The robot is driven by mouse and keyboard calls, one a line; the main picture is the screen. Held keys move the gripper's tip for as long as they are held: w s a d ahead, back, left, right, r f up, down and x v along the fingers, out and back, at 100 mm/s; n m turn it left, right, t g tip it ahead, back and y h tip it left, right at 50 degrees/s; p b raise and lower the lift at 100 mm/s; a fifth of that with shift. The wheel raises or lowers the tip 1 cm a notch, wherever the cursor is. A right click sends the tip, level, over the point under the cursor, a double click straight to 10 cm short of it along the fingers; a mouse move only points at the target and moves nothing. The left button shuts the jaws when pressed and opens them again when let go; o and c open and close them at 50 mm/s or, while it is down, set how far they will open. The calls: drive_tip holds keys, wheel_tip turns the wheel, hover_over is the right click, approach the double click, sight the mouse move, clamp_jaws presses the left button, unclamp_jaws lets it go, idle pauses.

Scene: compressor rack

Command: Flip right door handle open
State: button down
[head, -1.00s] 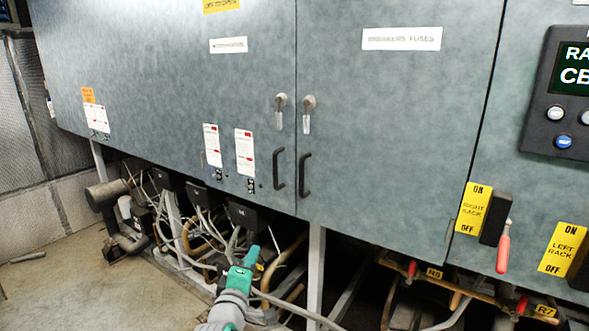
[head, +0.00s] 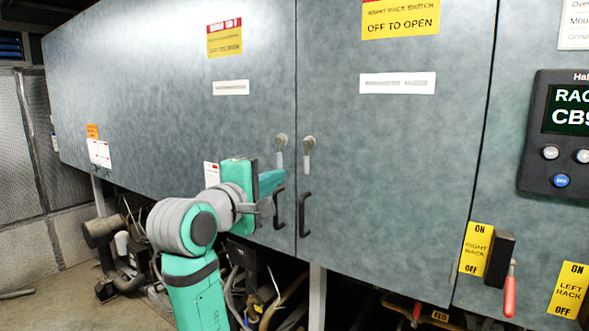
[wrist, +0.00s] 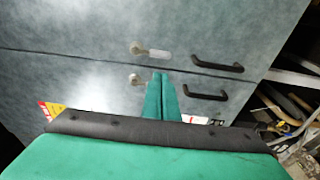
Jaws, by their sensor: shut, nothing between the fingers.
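The right door's small silver handle (head: 308,152) points down beside the door seam. It also shows in the wrist view, on the upper door (wrist: 155,54). The left door's similar silver handle (head: 281,150) sits across the seam. My gripper (head: 281,178) is in front of the left door, its green fingers pointing right just below the left silver handle. In the wrist view my gripper's fingertips (wrist: 160,74) are together and empty, near the left silver handle (wrist: 135,79) and apart from the right one. I cannot tell the gap to the door.
Black pull handles sit below the silver ones, on the left door (head: 278,208) and right door (head: 304,214). A red-handled rack switch (head: 510,290) is at lower right. Pipes and cables (head: 270,300) fill the space under the cabinet. Bare floor (head: 70,275) lies at left.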

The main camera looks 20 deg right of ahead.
sight(306, 158)
drive_tip(key=shift+w, duration=0.1)
drive_tip(key=x, duration=1)
drive_tip(key=shift+f, duration=0.1)
idle(0.4)
